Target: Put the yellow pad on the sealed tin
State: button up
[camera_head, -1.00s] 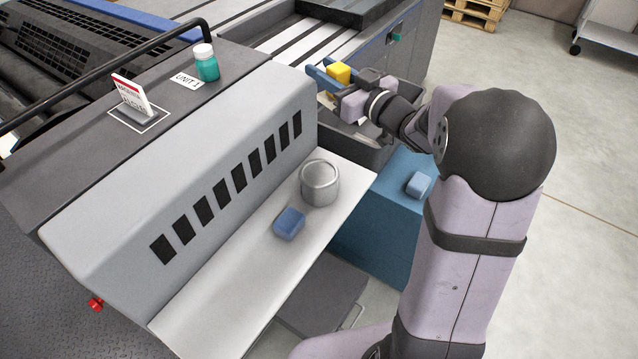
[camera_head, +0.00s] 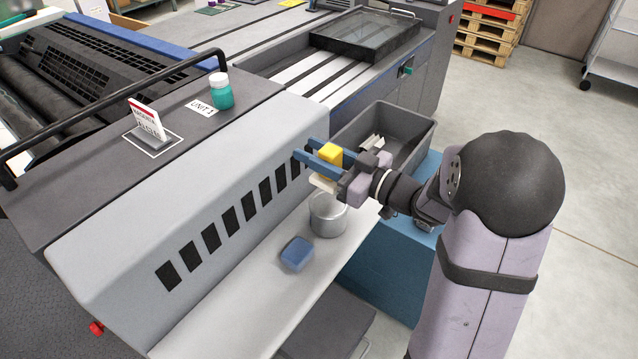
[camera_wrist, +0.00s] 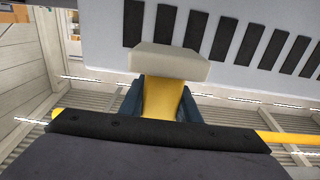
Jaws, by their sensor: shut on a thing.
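My gripper (camera_head: 310,166) has blue fingers and is shut on the yellow pad (camera_head: 331,154). The pad has a cream block (camera_head: 322,184) at its lower side, moving with it. In the wrist view the yellow part (camera_wrist: 162,98) sits between the two blue fingers, with the cream block (camera_wrist: 170,62) beyond it. The grey round tin (camera_head: 328,216) stands upright on the white shelf. The gripper and pad are above the tin, apart from it, slightly toward the back. The tin's top is partly covered by the gripper in the head view.
A blue block (camera_head: 297,253) lies on the white shelf (camera_head: 235,310), close in front of the tin. The grey slotted housing (camera_head: 150,240) rises along the shelf's left side, close to my fingertips. A grey open bin (camera_head: 405,125) stands behind my wrist on a blue cabinet (camera_head: 385,270).

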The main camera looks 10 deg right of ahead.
jog(key=shift+f+b, duration=0.3)
jog(key=shift+f, duration=3.15)
jog(key=o, duration=1.1)
jog(key=shift+f, duration=0.15)
jog(key=shift+c, duration=0.2)
jog(key=shift+r, duration=0.25)
jog(key=shift+s+d+f, duration=0.1)
jog(key=shift+s+d, duration=0.1)
jog(key=shift+d, duration=0.15)
jog(key=b+v, duration=0.1)
jog(key=v, duration=1)
jog(key=shift+s, duration=0.15)
